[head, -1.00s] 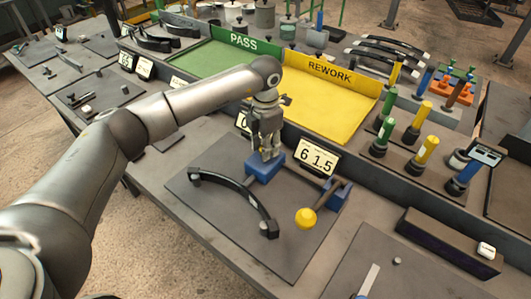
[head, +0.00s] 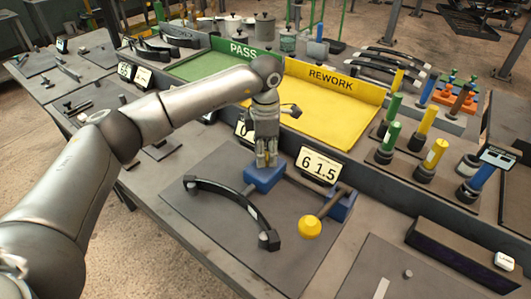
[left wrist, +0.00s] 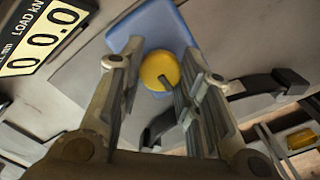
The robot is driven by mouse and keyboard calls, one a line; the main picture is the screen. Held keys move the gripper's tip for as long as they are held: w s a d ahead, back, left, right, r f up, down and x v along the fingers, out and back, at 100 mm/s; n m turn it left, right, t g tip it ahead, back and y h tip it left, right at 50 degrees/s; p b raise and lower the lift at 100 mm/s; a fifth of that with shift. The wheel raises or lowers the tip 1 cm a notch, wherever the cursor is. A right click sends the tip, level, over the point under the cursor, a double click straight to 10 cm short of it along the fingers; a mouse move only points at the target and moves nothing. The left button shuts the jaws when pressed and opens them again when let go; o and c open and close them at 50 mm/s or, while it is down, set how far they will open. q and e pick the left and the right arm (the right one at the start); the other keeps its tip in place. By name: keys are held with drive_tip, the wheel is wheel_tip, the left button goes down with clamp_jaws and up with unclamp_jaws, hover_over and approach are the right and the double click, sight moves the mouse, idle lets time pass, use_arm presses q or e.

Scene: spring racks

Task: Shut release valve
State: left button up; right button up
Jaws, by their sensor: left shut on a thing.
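My left gripper (head: 266,163) points down over a blue block (head: 264,181) on the dark fixture plate (head: 225,232). In the left wrist view, the gripper (left wrist: 161,85) is shut on a round yellow knob (left wrist: 159,68) with a dark mark, above the blue block (left wrist: 128,27). I take this knob for the release valve. The fingers hide it in the head view. To its right, a lever with a yellow ball (head: 310,227) runs to a second blue block (head: 342,207). My right gripper is not in view.
A black curved leaf spring (head: 236,203) lies on the plate. A display reading "6 1.5" (head: 319,167) stands behind; a load display in the wrist view (left wrist: 45,35) reads zeros. The green PASS tray (head: 205,67) and yellow REWORK tray (head: 335,105) are farther back.

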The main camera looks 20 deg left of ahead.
sight(266, 155)
use_arm(q)
drive_tip(key=shift+r, duration=0.1)
drive_tip(key=o, duration=0.9)
drive_tip(key=shift+o, duration=0.8)
wheel_tip(266, 155, up, 12)
